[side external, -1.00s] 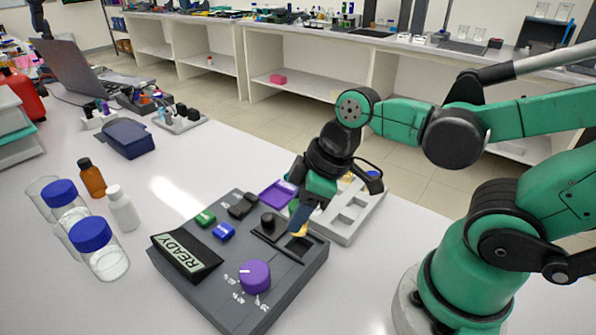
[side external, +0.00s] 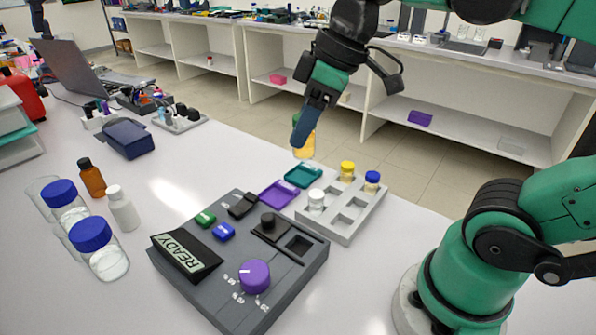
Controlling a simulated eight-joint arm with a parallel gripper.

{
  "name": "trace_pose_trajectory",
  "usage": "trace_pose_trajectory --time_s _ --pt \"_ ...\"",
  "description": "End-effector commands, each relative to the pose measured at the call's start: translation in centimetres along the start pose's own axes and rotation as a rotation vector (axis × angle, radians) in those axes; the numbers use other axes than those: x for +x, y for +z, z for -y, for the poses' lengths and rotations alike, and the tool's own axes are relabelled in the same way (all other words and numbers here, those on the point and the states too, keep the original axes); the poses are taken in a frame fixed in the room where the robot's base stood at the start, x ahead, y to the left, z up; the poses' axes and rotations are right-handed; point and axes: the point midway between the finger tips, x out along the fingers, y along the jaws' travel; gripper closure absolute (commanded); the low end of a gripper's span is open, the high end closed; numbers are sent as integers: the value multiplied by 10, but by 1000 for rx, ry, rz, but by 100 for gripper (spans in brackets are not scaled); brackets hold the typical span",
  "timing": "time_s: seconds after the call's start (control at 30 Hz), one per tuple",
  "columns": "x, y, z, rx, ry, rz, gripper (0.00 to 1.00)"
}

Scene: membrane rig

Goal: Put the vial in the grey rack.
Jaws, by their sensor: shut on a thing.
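My gripper (side external: 302,130) is shut on a vial (side external: 304,151) with amber-yellow contents, holding it upright high above the bench. The blue finger covers much of its upper part; a bit of green shows beside it. The grey rack (side external: 331,225) lies below and to the right, on the bench behind the device. A white-capped vial (side external: 316,202), a yellow-capped vial (side external: 347,172) and a blue-capped vial (side external: 372,183) stand in it. Its other visible pockets look empty.
The dark device (side external: 265,303) with a READY display, purple knob and empty square well (side external: 299,243) stands before the rack. Purple (side external: 278,194) and teal (side external: 303,175) trays lie to the rack's left. Blue-capped jars (side external: 98,255) and bottles stand far left.

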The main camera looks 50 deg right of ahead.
Motion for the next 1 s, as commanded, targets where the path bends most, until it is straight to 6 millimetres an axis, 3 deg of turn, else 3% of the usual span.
trace_pose_trajectory --time_s 0.2,0.43,1.0 --pt "51 49 -40 139 57 1 100" --pt "82 95 -53 233 96 -2 100" --pt "117 119 -54 255 106 -2 100"
